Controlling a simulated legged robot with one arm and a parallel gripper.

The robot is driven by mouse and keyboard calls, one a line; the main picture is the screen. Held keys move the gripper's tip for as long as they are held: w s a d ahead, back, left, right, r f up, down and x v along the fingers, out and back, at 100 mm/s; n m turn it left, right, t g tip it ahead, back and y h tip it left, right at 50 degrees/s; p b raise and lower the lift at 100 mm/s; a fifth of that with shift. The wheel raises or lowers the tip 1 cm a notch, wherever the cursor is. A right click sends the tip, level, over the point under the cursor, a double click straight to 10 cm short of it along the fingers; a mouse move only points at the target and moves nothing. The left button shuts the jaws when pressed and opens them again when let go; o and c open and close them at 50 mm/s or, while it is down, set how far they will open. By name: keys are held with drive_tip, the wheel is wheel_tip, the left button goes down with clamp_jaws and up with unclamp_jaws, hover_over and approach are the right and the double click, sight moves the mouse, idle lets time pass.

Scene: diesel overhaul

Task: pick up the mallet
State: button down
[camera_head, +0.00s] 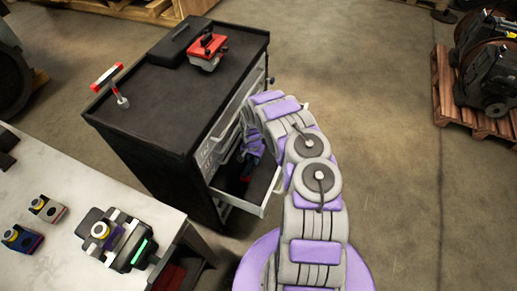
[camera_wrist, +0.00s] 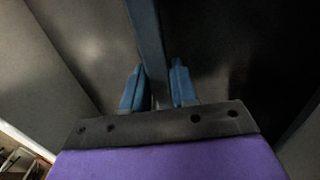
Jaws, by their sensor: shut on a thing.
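My gripper (camera_wrist: 158,82) has its two blue fingers on either side of a long, flat blue-grey bar (camera_wrist: 148,35) and is shut on it. The bar runs up and out of the wrist view; it looks like the mallet's handle, and no mallet head shows. In the head view my arm bends down into the open drawer (camera_head: 240,202) of the black tool cabinet (camera_head: 150,140). My gripper end (camera_head: 252,150) is inside or just over that drawer, partly hidden by the arm and drawer wall. Something small and red lies low in the drawer, too small to name.
A red device (camera_head: 207,52), a black case (camera_head: 180,42) and a red-and-white T-shaped thing (camera_head: 108,77) are on the cabinet top. A light workbench (camera_head: 50,255) with several parts stands lower left. A pallet (camera_head: 453,98) with machinery is at right. The middle floor is clear.

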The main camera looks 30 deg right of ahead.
idle(0.4)
drive_tip(key=shift+r, duration=0.65)
wheel_tip(320, 180, up, 27)
drive_tip(key=p, duration=0.4)
drive_tip(key=shift+f+p, duration=0.15)
drive_tip(key=shift+p, duration=0.25)
drive_tip(key=c, duration=1.4)
unclamp_jaws()
drive_tip(key=shift+c, duration=0.2)
clamp_jaws()
